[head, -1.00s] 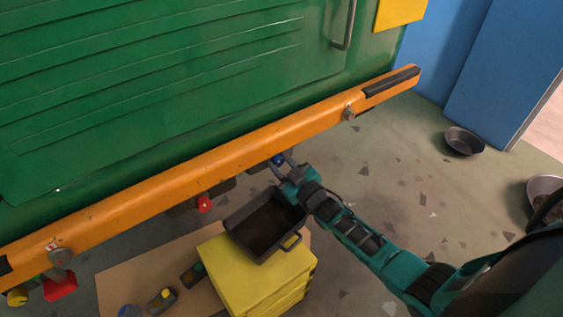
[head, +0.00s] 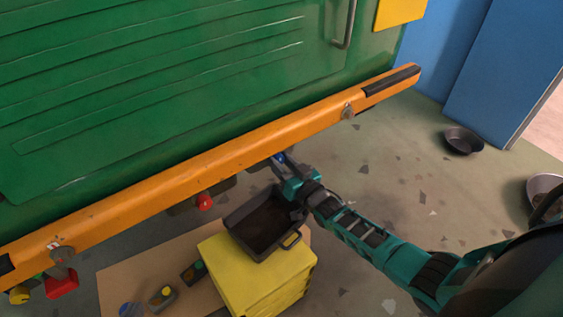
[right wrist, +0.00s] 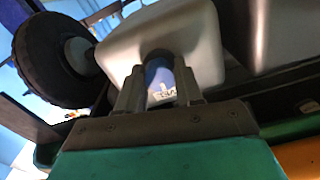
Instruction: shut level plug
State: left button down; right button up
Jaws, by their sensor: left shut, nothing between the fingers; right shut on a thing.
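A blue plug (head: 279,157) shows just under the orange beam in the head view, mostly covered by my right gripper (head: 284,163). In the right wrist view the blue plug (right wrist: 160,80) has a small white mark and sits in a recess of a pale grey housing (right wrist: 190,30). The fingers of my right gripper (right wrist: 160,92) are shut on the plug, one on each side. Whether the plug is fully seated or turned cannot be told. My left gripper is not in view.
The orange beam (head: 200,168) runs along the green body (head: 150,90), above my right gripper. A dark tray (head: 236,218) rests on a yellow box (head: 262,283) below. A red knob (head: 205,202) hangs left of the gripper. A black wheel (right wrist: 52,60) stands beside the housing.

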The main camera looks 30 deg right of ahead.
pick_arm(q)
jog(key=shift+a, duration=0.1)
pick_arm(e)
jog(key=o, duration=1)
jog(key=shift+o, duration=0.2)
pick_arm(q)
jog(key=p, duration=0.1)
jog(key=r+p, duration=0.1)
jog(key=shift+s+a+r+p, duration=0.2)
jog(key=shift+s+a+p, duration=0.1)
jog(key=shift+a+p, duration=0.1)
pick_arm(e)
jog(key=s+d, duration=0.1)
jog(key=s, duration=1.1)
jog(key=shift+s+d, duration=0.35)
jog(key=shift+d, duration=0.05)
